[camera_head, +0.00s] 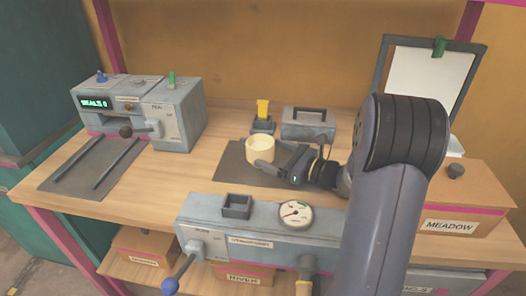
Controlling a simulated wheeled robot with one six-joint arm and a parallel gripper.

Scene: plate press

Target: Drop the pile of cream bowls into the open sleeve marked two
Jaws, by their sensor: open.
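A round cream piece (260,147), which looks like the bowls, stands upright on a dark mat (236,170) at the middle of the bench. I cannot tell from here how many bowls it holds. My gripper (276,163) reaches in from the right, low over the mat. Its jaws are open, with the fingers close at the right and front side of the cream piece. I cannot tell whether they touch it. I see no sleeve clearly marked two.
A grey press with a round gauge (296,213) and a square dark socket (236,206) stands in front. A grey machine (172,112) with a green display is at the left. A yellow-topped block (263,116) and grey case (308,124) stand behind. A MEADOW box (462,203) is at right.

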